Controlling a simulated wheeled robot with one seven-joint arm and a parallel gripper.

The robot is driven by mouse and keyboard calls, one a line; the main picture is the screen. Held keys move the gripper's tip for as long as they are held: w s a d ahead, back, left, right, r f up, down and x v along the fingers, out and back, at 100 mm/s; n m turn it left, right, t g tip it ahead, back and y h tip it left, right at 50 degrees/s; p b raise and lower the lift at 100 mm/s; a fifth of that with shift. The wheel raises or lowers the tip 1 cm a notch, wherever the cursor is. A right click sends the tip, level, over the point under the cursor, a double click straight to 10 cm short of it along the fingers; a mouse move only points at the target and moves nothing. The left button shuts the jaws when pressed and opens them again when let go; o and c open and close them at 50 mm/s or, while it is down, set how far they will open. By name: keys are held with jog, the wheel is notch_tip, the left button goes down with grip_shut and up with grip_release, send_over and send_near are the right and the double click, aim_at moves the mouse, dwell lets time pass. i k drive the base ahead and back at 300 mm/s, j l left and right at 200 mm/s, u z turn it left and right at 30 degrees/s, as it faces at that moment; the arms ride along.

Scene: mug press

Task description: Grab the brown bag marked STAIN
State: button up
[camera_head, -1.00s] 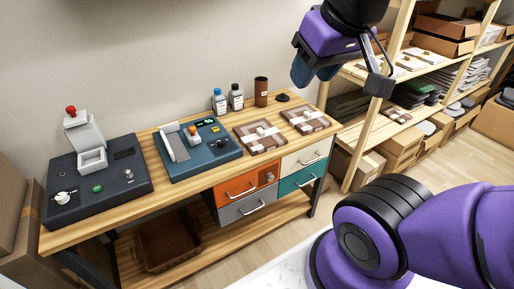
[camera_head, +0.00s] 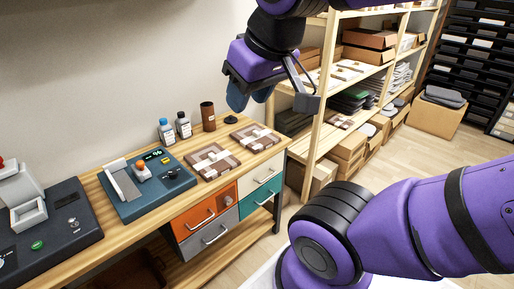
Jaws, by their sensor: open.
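No bag with a readable STAIN mark shows. A brown cylindrical container (camera_head: 208,117) stands upright at the back of the wooden workbench (camera_head: 105,208), with a small mark too small to read. Two flat brown packages with pale bands lie in front of it, a nearer one (camera_head: 204,174) and a farther one (camera_head: 265,144). Their marks are also unreadable. My gripper (camera_head: 273,103) is open and empty, raised in the upper middle of the picture, apart from the bench things.
Two labelled bottles (camera_head: 174,130) stand left of the brown container. A teal device (camera_head: 146,186) and a dark press (camera_head: 48,222) occupy the bench's left. A wooden shelf (camera_head: 318,110) with boxes and flat brown packages stands on the right. Drawers (camera_head: 209,218) sit under the bench.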

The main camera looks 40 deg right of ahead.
aim_at(253, 137)
jog(key=i+l, duration=0.15)
jog(key=l, duration=0.2)
jog(key=i+l, duration=0.2)
jog(key=l, duration=0.2)
jog(key=i+l, duration=0.15)
jog(key=l, duration=0.2)
jog(key=i+l, duration=0.15)
jog(key=l, duration=0.25)
jog(key=z, duration=0.05)
